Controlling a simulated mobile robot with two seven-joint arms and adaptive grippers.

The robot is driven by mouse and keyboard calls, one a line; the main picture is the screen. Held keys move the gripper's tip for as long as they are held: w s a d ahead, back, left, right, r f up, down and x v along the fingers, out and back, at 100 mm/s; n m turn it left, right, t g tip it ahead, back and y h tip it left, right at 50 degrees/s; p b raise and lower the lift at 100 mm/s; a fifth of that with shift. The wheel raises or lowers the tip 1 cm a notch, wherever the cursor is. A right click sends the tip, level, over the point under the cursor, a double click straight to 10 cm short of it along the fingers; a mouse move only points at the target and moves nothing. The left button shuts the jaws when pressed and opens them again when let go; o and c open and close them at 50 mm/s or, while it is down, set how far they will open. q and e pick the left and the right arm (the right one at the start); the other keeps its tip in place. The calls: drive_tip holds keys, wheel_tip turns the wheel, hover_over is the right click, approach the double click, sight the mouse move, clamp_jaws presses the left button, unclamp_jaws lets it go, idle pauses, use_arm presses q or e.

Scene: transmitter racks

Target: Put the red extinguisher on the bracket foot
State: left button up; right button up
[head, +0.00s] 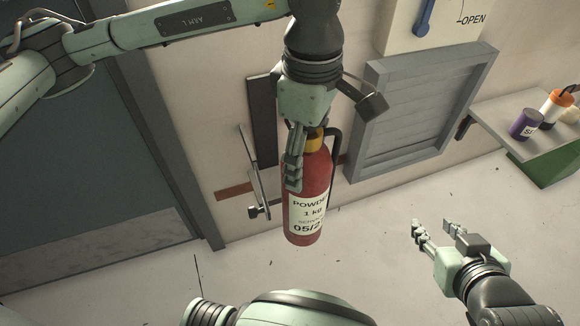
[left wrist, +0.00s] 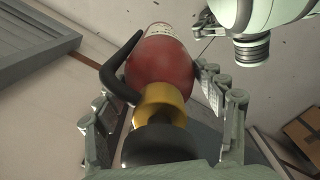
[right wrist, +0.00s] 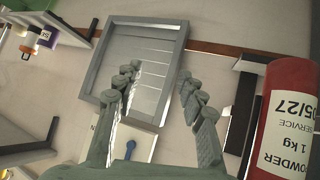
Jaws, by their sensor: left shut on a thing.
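The red extinguisher (head: 307,185) hangs upright, slightly tilted, in my left gripper (head: 294,165), clear of the floor. The left wrist view shows the fingers on both sides of its yellow collar (left wrist: 163,100), with the red body (left wrist: 165,62) beyond. The wall bracket has a dark back plate (head: 262,120) and a thin metal arm and foot (head: 258,210) low down, just left of the extinguisher in the head view. Part of the bracket is hidden behind my gripper and the extinguisher. My right gripper (head: 440,236) is open and empty, well to the right.
A grey louvred vent (head: 415,115) is on the wall right of the extinguisher. A shelf (head: 490,108) with a purple can (head: 526,124) and an orange-topped bottle (head: 556,107) stands at the right. A grey door frame (head: 165,150) is at the left. The floor below is clear.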

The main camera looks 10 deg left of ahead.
use_arm(q)
drive_tip(key=w+a+p, duration=0.1)
drive_tip(key=w+a, duration=0.9)
drive_tip(key=w, duration=0.6)
wheel_tip(320, 180, down, 6)
drive_tip(key=shift+a+f, duration=0.25)
drive_tip(key=shift+a, duration=0.1)
use_arm(e)
drive_tip(key=s+d+f+g+h, duration=0.1)
drive_tip(key=s+d+f+g, duration=0.2)
drive_tip(key=s+d, duration=0.2)
drive_tip(key=shift+f+m+h, duration=0.3)
drive_tip(key=shift+f+h, duration=0.05)
drive_tip(key=shift+h, duration=0.05)
drive_tip(key=shift+w+a+r, duration=0.1)
drive_tip(key=shift+w+a, duration=0.05)
use_arm(q)
drive_tip(key=o, duration=1.8)
drive_tip(key=shift+s+f, duration=0.1)
drive_tip(key=shift+f, duration=0.15)
use_arm(e)
drive_tip(key=shift+a, duration=0.15)
use_arm(q)
drive_tip(key=shift+o, duration=0.2)
drive_tip(key=shift+r, duration=0.1)
wheel_tip(320, 180, up, 12)
use_arm(e)
drive_tip(key=shift+s+d+f+g, duration=0.2)
drive_tip(key=shift+s+d+g, duration=0.1)
drive_tip(key=shift+s+d, duration=0.2)
